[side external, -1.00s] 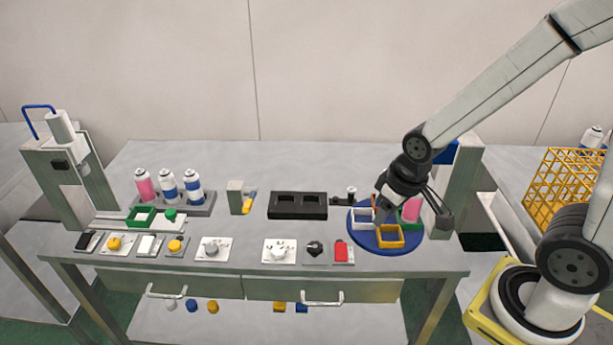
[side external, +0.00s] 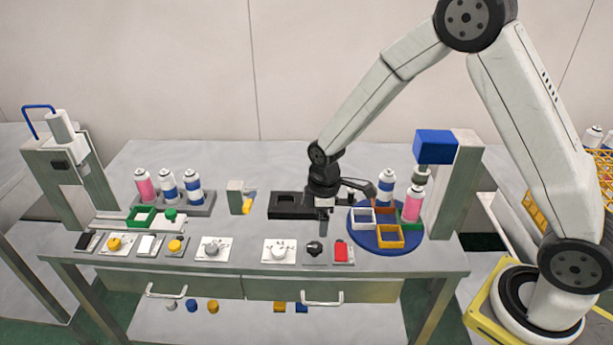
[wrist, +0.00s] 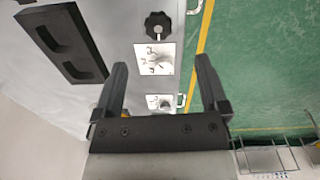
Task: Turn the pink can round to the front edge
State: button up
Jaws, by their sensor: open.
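The pink can (side external: 412,204) stands upright at the right side of the round blue turntable (side external: 357,238), beside a column with a blue head. The turntable carries coloured square holders: a white one (side external: 362,224) at left, a yellow one (side external: 390,243) at the front, a brown one (side external: 385,211) at the back and green at the pink can. A blue-banded can (side external: 387,188) stands at the back. My gripper (side external: 323,230) points down left of the turntable, apart from it, over the bench behind the black knob. In the wrist view its fingers (wrist: 161,70) are apart and empty.
The black knob (side external: 314,249) and a red switch (side external: 341,252) sit along the front edge. A black two-slot block (side external: 283,211) lies left of my gripper. A rack with several cans (side external: 167,188) stands at the left. The blue-headed column (side external: 455,185) rises at the right.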

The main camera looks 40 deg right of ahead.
aim_at(315, 246)
jog(key=shift+w+a+f+n, duration=0.3)
jog(key=shift+w+f+n, duration=0.35)
jog(key=shift+f, duration=0.3)
jog(key=shift+f, duration=0.15)
jog(key=shift+f, duration=3.7)
grip_shut()
